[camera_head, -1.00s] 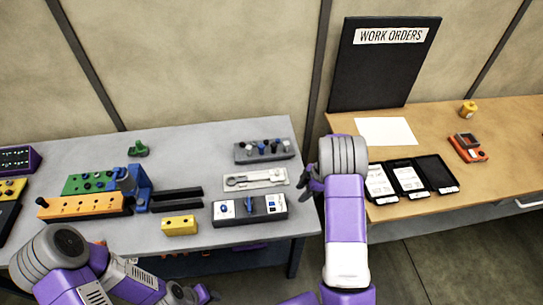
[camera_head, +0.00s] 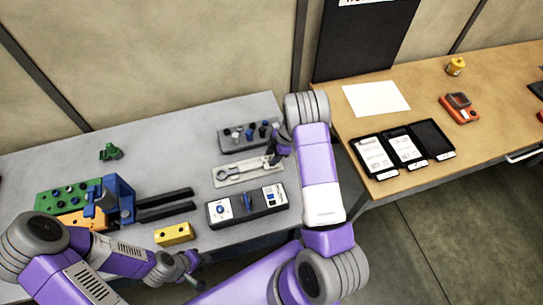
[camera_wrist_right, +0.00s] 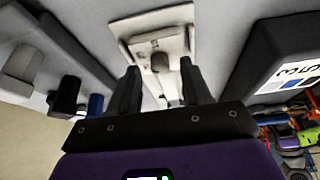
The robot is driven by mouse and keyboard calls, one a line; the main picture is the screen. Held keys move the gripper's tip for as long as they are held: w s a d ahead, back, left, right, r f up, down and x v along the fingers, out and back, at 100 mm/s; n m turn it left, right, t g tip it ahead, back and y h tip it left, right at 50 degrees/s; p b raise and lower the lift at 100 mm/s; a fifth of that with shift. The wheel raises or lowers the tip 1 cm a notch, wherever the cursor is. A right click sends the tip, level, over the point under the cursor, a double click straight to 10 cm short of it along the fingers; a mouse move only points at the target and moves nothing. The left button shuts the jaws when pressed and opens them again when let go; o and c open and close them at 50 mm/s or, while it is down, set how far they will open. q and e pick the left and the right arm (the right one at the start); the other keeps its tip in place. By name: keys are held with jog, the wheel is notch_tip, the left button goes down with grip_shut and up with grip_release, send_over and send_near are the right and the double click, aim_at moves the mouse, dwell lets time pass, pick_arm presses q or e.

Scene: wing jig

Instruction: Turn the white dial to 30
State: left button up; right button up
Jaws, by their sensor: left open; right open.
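A dark control box (camera_head: 247,206) lies on the grey table. Its left end has a white dial face (camera_head: 222,208) with a blue knob, its middle a dark lever, its right end a white panel with blue marks. My right gripper (camera_head: 277,150) is open and empty, behind the box's right end, near the right end of a pale plate (camera_head: 240,173) with a wrench shape. In the right wrist view the open fingers (camera_wrist_right: 160,68) straddle that plate's end in the picture; contact cannot be told. My left gripper (camera_head: 188,268) is open at the table's front, apart from the box.
A grey block with several knobs (camera_head: 249,136) stands behind the plate. A yellow block (camera_head: 174,234), dark rails (camera_head: 165,204) and a blue clamp (camera_head: 118,196) lie left of the box. The wooden table (camera_head: 440,95) at right holds tablets (camera_head: 407,147).

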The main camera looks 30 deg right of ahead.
jog(key=shift+a+f, duration=0.1)
jog(key=shift+f, duration=0.2)
grip_shut()
